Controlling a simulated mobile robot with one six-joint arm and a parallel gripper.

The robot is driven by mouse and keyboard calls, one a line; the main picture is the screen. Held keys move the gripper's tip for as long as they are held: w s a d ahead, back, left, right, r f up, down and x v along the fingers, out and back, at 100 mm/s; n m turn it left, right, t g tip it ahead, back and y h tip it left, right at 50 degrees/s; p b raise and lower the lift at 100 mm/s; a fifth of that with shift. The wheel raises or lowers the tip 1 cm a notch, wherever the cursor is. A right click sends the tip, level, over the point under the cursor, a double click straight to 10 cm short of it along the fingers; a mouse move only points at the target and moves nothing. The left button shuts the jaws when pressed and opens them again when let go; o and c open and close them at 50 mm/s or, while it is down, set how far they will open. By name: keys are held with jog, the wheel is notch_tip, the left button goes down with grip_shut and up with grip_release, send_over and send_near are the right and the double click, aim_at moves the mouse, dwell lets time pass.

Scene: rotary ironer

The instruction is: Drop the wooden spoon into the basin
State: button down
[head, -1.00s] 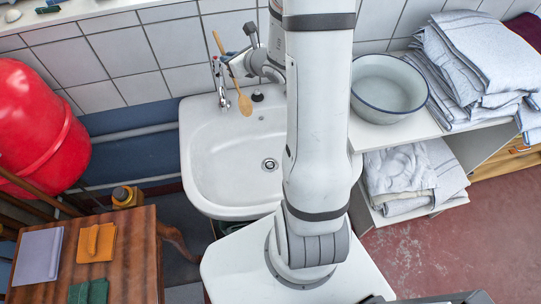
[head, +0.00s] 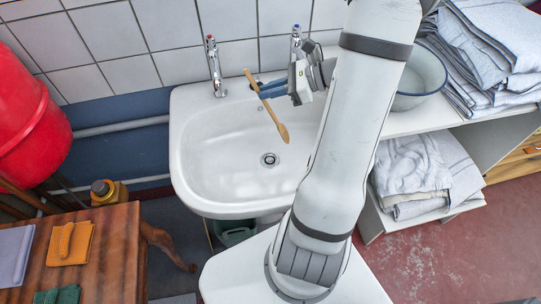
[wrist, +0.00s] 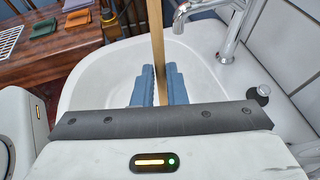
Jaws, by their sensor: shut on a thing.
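The wooden spoon (head: 273,112) is held by my gripper (head: 262,87), which is shut on its handle. It hangs tilted in the head view, its bowl end low and to the right, over the white wall basin (head: 205,155). The spoon looks clear of the basin's bottom, but its exact height is hard to tell. In the wrist view the spoon's handle (wrist: 157,40) stands between the two blue fingers of my gripper (wrist: 160,85), with the basin (wrist: 90,90) behind them. The basin looks empty.
Two taps (head: 214,66) stand at the basin's back edge against the tiles. An enamel bowl (head: 424,80), partly hidden by my arm, and folded linen (head: 490,50) are on the right. A wooden table (head: 105,250) and a red vessel (head: 30,120) are on the left.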

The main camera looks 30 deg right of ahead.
aim_at(270, 106)
jog(key=shift+f+b, duration=2.6)
jog(key=shift+f, duration=0.3)
jog(key=c, duration=1.4)
grip_release()
jog(key=v, duration=0.8)
jog(key=shift+w+p, duration=0.1)
jog(key=shift+p, duration=0.2)
jog(key=shift+a, duration=0.15)
